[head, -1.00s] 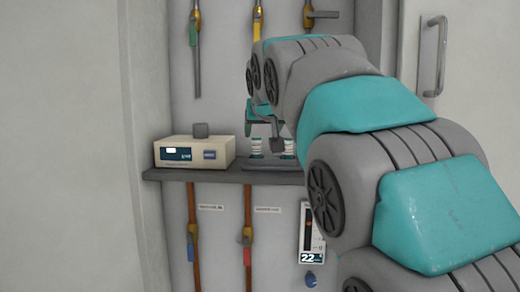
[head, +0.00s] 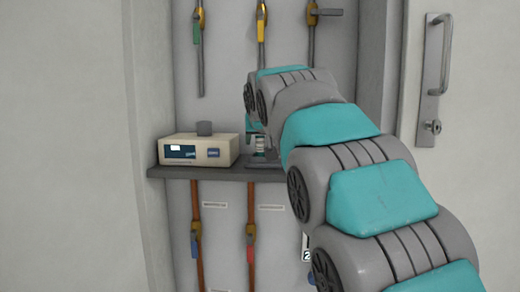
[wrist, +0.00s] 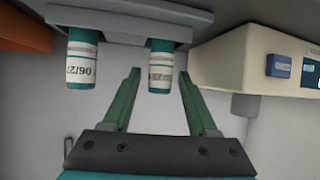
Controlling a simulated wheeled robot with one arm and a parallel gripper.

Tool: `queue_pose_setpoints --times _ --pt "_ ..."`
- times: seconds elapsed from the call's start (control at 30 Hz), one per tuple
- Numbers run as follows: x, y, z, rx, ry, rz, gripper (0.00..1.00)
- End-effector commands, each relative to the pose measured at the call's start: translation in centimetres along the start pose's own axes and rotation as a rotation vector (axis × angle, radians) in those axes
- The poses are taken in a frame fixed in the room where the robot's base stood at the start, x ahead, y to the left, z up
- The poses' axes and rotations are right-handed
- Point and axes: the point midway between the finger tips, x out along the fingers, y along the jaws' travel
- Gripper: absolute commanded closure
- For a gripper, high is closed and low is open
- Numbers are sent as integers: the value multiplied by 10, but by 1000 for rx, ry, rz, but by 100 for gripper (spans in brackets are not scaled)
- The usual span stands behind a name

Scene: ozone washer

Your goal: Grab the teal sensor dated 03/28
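Two teal sensors with white labels show in the wrist view, where the picture looks upside down. The left sensor (wrist: 82,58) has a label that seems to read 06/27. The other sensor (wrist: 160,66) is near the middle, and its date is too small to read. Both stand in a grey holder (wrist: 120,32). My gripper (wrist: 158,75) is open, with one green finger on each side of the middle sensor and a gap on both sides. In the head view my arm hides most of the gripper, and a sensor (head: 260,143) shows just below it.
A beige instrument box (head: 198,150) with a display and a grey knob on top stands left of the sensors on the narrow shelf (head: 205,173). Pipes with coloured valves (head: 262,14) run above and below the shelf. A door handle (head: 436,55) is at the right.

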Motion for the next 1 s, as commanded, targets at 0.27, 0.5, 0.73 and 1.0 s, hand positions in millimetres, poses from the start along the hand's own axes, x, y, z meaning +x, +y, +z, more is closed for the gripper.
queue_pose_setpoints --times 0.27,0.5,0.73,1.0 --pt "0 0 0 0 0 0 74" --pt "0 0 0 0 0 0 100" --pt "0 0 0 0 0 0 100" --pt "0 0 0 0 -1 0 100"
